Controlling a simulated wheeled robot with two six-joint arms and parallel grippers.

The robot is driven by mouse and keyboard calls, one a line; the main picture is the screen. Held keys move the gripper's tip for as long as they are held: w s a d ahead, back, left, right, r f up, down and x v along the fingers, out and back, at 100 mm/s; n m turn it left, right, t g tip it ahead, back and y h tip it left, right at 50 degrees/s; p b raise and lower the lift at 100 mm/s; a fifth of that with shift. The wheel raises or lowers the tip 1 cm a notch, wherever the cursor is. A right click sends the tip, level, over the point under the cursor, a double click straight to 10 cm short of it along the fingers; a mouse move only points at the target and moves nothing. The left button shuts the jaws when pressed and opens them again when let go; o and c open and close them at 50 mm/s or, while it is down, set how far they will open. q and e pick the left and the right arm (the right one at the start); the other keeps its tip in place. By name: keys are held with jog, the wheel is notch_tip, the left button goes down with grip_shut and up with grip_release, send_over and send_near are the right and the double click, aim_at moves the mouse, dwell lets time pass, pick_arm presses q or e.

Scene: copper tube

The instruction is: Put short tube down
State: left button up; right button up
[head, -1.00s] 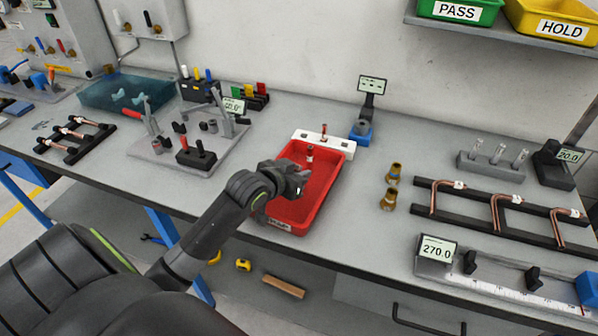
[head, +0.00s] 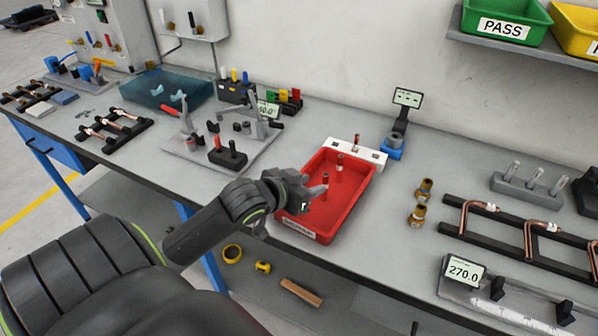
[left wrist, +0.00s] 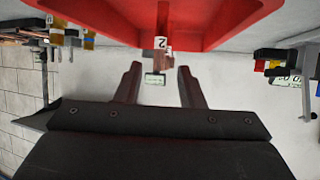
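In the left wrist view a tube with a white label marked 2 (left wrist: 162,43) shows ahead of the two spread fingers of my left gripper (left wrist: 158,76), against the red tray (left wrist: 230,30). The fingers are apart with nothing clasped between them. My right gripper is in neither view.
A white block (head: 368,153) with an upright piece stands behind the tray, near a blue-based display stand (head: 392,148). Two brass fittings (head: 420,204) stand to the right. A clamp fixture (head: 225,150) is to the left. Bench between tray and fittings is clear.

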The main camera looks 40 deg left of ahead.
pick_arm(q)
jog(key=v, duration=0.3)
jog(key=shift+s+r, duration=0.15)
jog(key=shift+s, duration=0.15)
dwell(0.4)
